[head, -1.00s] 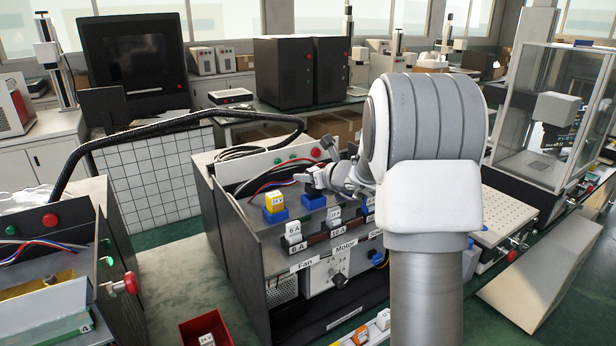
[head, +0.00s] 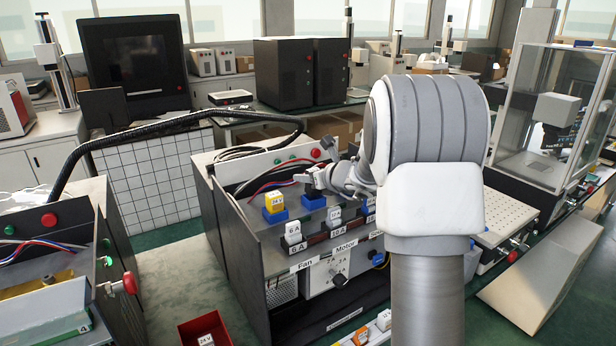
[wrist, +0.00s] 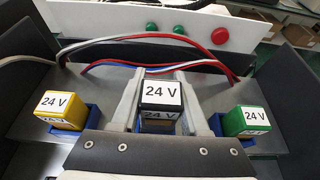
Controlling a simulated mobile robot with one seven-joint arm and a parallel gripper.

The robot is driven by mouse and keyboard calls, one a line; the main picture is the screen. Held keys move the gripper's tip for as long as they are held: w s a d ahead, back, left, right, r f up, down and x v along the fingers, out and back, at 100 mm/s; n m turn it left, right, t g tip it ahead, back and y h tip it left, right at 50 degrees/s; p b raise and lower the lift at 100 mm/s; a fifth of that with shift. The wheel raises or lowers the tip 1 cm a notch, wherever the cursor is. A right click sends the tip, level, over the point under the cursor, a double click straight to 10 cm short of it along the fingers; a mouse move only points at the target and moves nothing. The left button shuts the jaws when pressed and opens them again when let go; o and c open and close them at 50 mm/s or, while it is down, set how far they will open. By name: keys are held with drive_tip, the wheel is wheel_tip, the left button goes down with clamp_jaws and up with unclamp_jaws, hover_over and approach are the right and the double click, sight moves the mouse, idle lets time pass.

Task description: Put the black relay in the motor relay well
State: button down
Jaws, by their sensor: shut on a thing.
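The black relay (wrist: 160,95), labelled 24 V, is between the two fingers of my gripper (wrist: 161,100) in the wrist view. My gripper is shut on it. In the head view my gripper (head: 316,180) is over the middle blue well (head: 313,203), in line with the Motor label (head: 345,246). Some blue of that well shows under the relay in the wrist view (wrist: 155,127). The relay is at the well, but I cannot tell how deep it sits. My gripper hides most of it in the head view.
A yellow relay (wrist: 62,110) sits in the left blue well, above the Fan label (head: 301,266). A green relay (wrist: 240,121) sits in the right blue well. Red, white and blue wires (wrist: 120,66) run behind the wells. A red bin (head: 204,330) stands at the front.

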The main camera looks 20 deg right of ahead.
sight(308, 187)
drive_tip(key=shift+f+b, duration=1.7)
drive_tip(key=shift+b, duration=0.1)
drive_tip(key=shift+c, duration=1.7)
unclamp_jaws()
drive_tip(key=p+v, duration=0.1)
drive_tip(key=v, duration=1.6)
drive_tip(key=shift+s, duration=0.2)
